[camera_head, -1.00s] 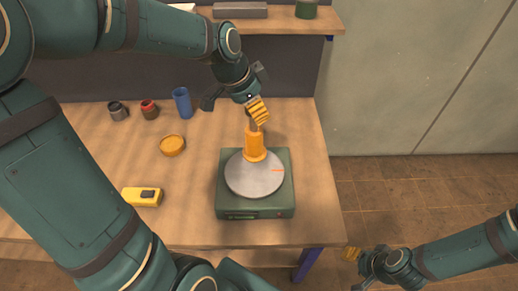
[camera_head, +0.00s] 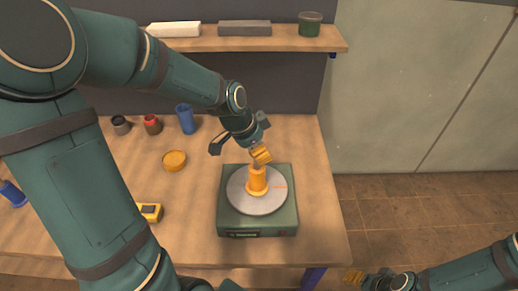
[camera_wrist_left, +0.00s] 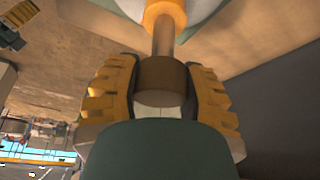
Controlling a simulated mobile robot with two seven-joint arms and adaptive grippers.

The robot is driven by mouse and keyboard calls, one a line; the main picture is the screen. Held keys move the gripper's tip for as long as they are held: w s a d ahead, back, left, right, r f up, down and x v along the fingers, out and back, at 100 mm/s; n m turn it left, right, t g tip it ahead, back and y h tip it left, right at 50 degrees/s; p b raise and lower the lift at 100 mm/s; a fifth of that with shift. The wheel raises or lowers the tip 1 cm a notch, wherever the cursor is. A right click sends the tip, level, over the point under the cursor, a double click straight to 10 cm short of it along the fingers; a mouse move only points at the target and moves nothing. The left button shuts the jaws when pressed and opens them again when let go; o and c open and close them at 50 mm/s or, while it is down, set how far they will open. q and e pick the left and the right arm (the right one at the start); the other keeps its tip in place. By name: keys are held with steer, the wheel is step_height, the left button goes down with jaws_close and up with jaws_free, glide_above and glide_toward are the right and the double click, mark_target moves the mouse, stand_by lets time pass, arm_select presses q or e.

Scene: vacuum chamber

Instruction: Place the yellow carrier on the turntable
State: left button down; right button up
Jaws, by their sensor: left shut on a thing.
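The yellow carrier (camera_head: 257,181) is an orange-yellow cylinder with a wider base and a thin stem with a knob on top. It stands upright over the middle of the turntable's grey disc (camera_head: 270,204); I cannot tell whether its base touches. The turntable (camera_head: 228,222) is a dark green box on the bench. My left gripper (camera_head: 260,157) is above the carrier, shut on its knob (camera_wrist_left: 160,78); the left wrist view shows the yellow fingers on both sides and the carrier body (camera_wrist_left: 165,12) beyond. My right gripper (camera_head: 352,277) is low, off the bench; its jaw state is unclear.
On the bench (camera_head: 320,200) left of the turntable are an orange round dish (camera_head: 175,160), a yellow device (camera_head: 150,212), a blue cup (camera_head: 186,119), a red-topped jar (camera_head: 152,124) and a dark jar (camera_head: 121,125). A shelf (camera_head: 280,43) runs behind. The bench right of the turntable is clear.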

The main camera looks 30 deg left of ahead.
arm_select(q)
steer(key=c, duration=0.5)
jaws_free()
steer(key=shift+c, duration=0.2)
steer(key=shift+a+r, duration=0.1)
steer(key=shift+r, duration=0.3)
steer(key=p+v, duration=0.1)
steer(key=v, duration=1)
steer(key=shift+r+p, duration=0.15)
steer(key=shift+p, duration=0.15)
steer(key=shift+s, duration=0.15)
